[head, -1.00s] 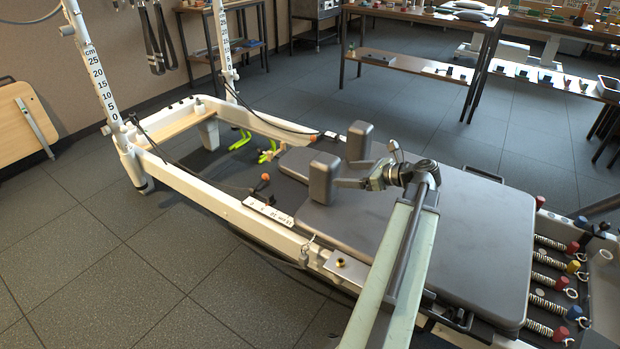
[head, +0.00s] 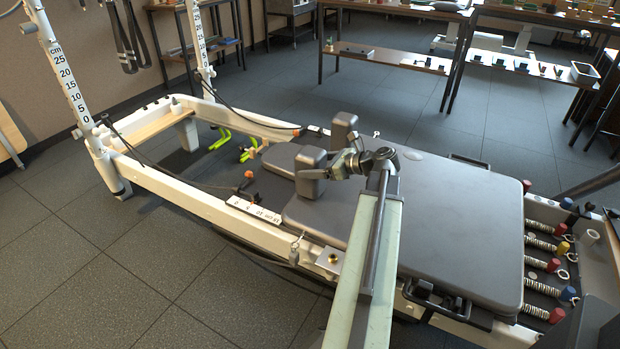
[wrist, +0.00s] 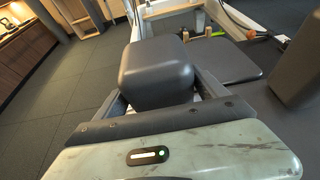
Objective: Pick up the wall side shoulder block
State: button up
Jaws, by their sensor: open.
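Two dark grey padded shoulder blocks stand upright on the reformer carriage (head: 440,215). The near shoulder block (head: 309,173) is at my gripper (head: 332,167); the far shoulder block (head: 344,127) stands apart behind it. The frames do not make clear which of them is the wall side one. In the wrist view, the near block (wrist: 156,70) lies ahead between the spread fingers of my open gripper (wrist: 163,95). Contact with the fingers cannot be told. The far block (wrist: 297,65) shows at the right edge.
The white reformer frame (head: 180,187) runs along the carriage, with a tower upright (head: 62,65) at the left. Coloured springs (head: 545,265) lie at the right end. Shelf tables (head: 395,60) stand behind. Floor is clear in front at left.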

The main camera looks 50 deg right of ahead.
jog(key=shift+x, duration=0.8)
grip_shut()
jog(key=shift+r, duration=0.15)
notch_tip(320, 180, up, 10)
jog(key=p, duration=1)
